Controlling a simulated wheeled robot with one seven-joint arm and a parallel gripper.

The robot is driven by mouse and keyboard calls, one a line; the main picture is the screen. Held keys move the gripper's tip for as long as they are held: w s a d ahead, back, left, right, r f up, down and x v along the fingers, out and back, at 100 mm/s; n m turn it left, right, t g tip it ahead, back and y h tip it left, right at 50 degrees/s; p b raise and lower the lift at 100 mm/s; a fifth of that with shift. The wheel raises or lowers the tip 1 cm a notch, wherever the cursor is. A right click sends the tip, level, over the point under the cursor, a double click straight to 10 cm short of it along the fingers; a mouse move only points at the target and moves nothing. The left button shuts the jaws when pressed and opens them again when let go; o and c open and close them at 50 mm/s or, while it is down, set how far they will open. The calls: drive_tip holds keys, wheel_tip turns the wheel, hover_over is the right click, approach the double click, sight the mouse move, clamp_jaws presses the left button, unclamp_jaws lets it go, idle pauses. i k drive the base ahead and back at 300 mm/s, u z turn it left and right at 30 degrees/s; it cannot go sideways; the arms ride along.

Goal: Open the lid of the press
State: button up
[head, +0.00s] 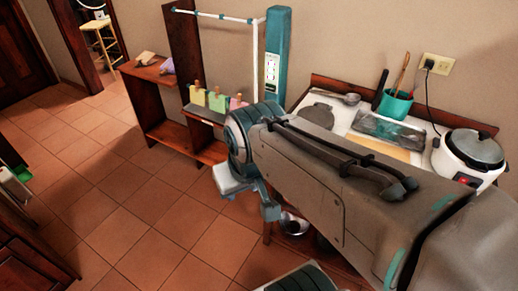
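A flat grey rounded piece (317,113), which may be the press, lies on the white-topped table near its left end. It looks low and flat; I cannot make out a separate lid or hinge. My gripper (250,194) hangs at the end of my arm, in front of and lower than the table's left end, apart from the grey piece. It is seen from behind and above, partly covered by my arm, and its fingertips are not clear. I see nothing held in it.
A ladle (348,98), a teal utensil cup (394,104), a clear tray (388,128) and a white cooker (470,153) with a cord crowd the table. A teal post (277,55) stands behind my gripper. A low wooden shelf (160,98) is left; tiled floor is open there.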

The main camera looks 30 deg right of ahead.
sight(319, 115)
drive_tip(key=u, duration=0.1)
drive_tip(key=k, duration=0.35)
drive_tip(key=u, duration=0.7)
drive_tip(key=i, duration=1.3)
drive_tip(key=z, duration=1.3)
drive_tip(key=i, duration=0.9)
drive_tip(key=z, duration=0.95)
